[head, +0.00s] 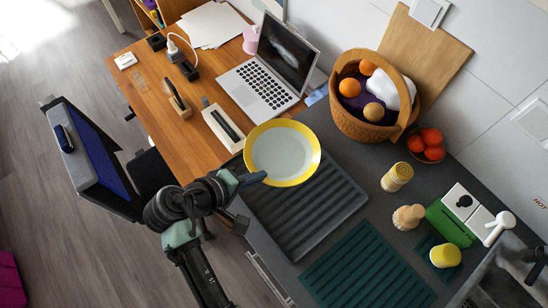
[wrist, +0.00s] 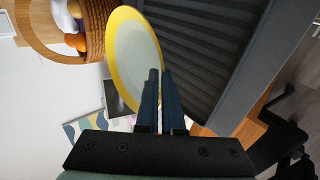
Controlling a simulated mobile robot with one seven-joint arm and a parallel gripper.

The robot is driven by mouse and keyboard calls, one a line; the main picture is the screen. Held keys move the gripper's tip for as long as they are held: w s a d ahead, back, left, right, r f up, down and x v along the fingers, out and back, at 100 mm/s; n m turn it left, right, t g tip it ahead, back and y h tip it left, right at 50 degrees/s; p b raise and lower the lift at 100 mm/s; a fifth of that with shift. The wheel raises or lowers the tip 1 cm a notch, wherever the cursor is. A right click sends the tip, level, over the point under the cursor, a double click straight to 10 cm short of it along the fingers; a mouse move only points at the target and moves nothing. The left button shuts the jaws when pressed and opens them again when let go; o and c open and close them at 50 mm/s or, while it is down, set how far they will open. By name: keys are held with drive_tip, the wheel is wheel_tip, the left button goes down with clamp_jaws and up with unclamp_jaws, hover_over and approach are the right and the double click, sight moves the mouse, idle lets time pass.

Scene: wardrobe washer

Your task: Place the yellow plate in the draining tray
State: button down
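The yellow plate (head: 282,152) has a yellow rim and a pale centre. In the head view it overlaps the back left end of the dark grey ribbed draining tray (head: 335,218), and appears raised over it. My gripper (head: 256,178) is at the plate's lower left rim. In the wrist view the plate (wrist: 133,58) stands tilted, its edge reaching the fingertips. The two fingers (wrist: 160,78) are close together and appear shut on the rim; the exact contact is hidden. The tray's ribs (wrist: 205,45) show behind the fingers in the wrist view.
A wicker basket (head: 365,125) of fruit stands behind the tray. A laptop (head: 270,75) is on the wooden desk behind left. Most of the tray's surface is bare.

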drive_tip(key=shift+s+a+r, duration=0.15)
drive_tip(key=shift+a, duration=0.05)
drive_tip(key=shift+d+r+p, duration=0.1)
drive_tip(key=shift+d+p, duration=0.05)
drive_tip(key=shift+p, duration=0.25)
drive_tip(key=shift+f+b, duration=2.6)
drive_tip(key=shift+f, duration=1.55)
drive_tip(key=shift+f, duration=0.3)
drive_tip(key=c, duration=1)
unclamp_jaws()
drive_tip(key=shift+r, duration=0.15)
wheel_tip(320, 180, up, 10)
drive_tip(key=p, duration=1)
